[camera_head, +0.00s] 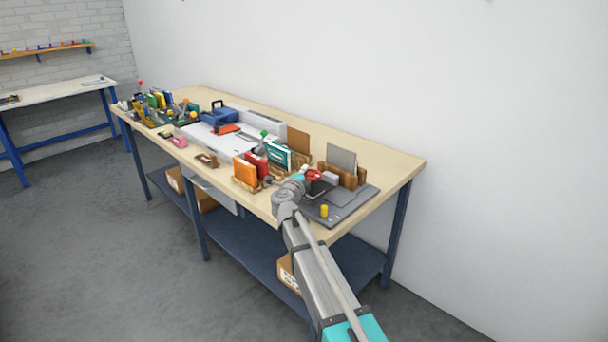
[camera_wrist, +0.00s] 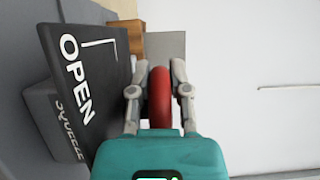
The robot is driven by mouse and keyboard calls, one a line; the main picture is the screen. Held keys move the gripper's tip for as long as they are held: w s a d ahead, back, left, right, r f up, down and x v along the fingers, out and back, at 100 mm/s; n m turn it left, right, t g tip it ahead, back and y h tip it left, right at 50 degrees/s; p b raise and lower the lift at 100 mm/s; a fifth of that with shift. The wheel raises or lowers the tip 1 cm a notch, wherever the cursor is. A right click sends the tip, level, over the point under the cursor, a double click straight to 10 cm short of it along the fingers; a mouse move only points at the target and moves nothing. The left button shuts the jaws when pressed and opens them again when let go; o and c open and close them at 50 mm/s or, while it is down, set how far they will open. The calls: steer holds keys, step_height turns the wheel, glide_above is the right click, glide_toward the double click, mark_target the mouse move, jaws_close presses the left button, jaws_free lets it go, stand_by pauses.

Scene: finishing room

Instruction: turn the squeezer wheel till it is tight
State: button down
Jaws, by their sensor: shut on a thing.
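The red squeezer wheel (camera_wrist: 159,92) stands between the two fingers of my gripper (camera_wrist: 157,85) in the wrist view, and the fingers are shut on it. In the head view the red wheel (camera_head: 313,175) shows small at the end of my arm, near the right end of the workbench. A dark panel marked OPEN (camera_wrist: 85,75) lies left of the wheel in the wrist view. A grey block with lettering that seems to read SQUEEZE (camera_wrist: 62,130) is beside it, partly cut off from sight by the panel. How tight the wheel is cannot be seen.
The long workbench (camera_head: 400,162) runs along a white wall. A grey board (camera_head: 343,208) with a yellow cylinder (camera_head: 324,211) lies by the wheel. A wooden holder with a grey sheet (camera_head: 341,160) stands behind. Orange books (camera_head: 245,171) and other items crowd the left.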

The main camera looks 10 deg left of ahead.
steer(key=shift+m+h, duration=0.4)
steer(key=shift+h, duration=0.2)
steer(key=c, duration=0.9)
jaws_free()
steer(key=shift+o, duration=0.2)
steer(key=v, duration=1.2)
steer(key=shift+r, duration=0.2)
